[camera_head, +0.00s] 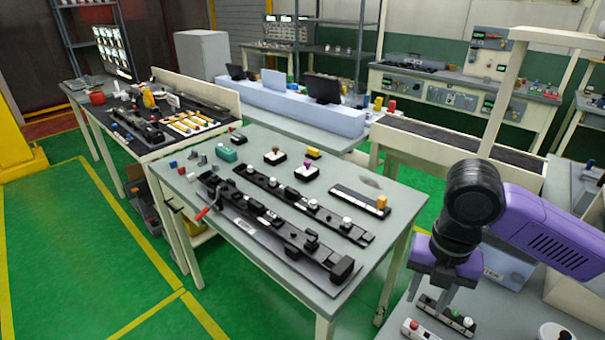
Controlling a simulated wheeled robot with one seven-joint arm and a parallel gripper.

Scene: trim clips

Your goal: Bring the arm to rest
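My arm reaches in from the right edge with a purple link and a black round joint. My gripper (438,298) has a purple body and points down over the grey table at the lower right. Its two fingers stand apart with a gap between them. A short dark strip (447,314) with a light knob and a green part is just below the fingertips. I cannot tell whether the fingers touch it. Nothing is visibly held between them.
A grey table (370,270) in the middle bears long black trim rails (290,205), small clips and a red-handled tool (202,213). A white post (505,95) rises near my arm. A round white item (553,332) sits at the lower right. Green floor (80,250) is open at left.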

